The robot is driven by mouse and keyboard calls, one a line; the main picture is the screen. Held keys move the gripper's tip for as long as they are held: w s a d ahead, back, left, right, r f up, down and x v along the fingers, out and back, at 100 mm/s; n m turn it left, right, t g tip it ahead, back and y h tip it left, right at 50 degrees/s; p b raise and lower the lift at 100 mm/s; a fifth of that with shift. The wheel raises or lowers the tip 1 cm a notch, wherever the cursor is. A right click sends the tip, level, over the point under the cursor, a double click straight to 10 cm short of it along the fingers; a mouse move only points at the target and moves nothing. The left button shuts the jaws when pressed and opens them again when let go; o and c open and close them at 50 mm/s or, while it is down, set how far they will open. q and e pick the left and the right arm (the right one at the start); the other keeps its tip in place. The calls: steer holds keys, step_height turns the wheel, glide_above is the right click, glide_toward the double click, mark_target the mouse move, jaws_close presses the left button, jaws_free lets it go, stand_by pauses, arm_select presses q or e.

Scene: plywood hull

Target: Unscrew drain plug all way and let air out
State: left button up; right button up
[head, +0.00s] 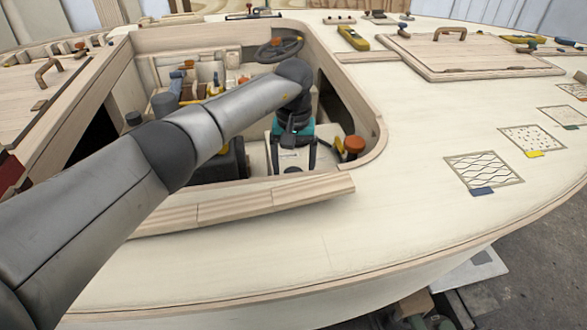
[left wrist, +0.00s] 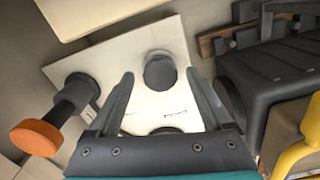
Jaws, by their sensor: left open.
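In the left wrist view a dark grey round plug (left wrist: 159,72) stands on a pale panel (left wrist: 75,67). It lies between and beyond the two fingers of my left gripper (left wrist: 160,88). The fingers are apart, with nothing held between them. A dark fitting with an orange knob (left wrist: 38,138) stands at the panel's left side; the orange knob also shows in the head view (head: 354,145). In the head view my left gripper (head: 291,160) points down into the cockpit, over the pale panel; the plug cannot be made out there. My right gripper is not in view.
A wooden cockpit rim (head: 372,125) surrounds the opening close to my left arm. A steering wheel (head: 279,48) is at the far end. A dark slatted part (left wrist: 270,75) and a yellow part (left wrist: 300,150) lie right of the gripper.

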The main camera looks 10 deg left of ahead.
arm_select(q)
steer(key=shift+c, duration=0.3)
jaws_close()
stand_by(0.5)
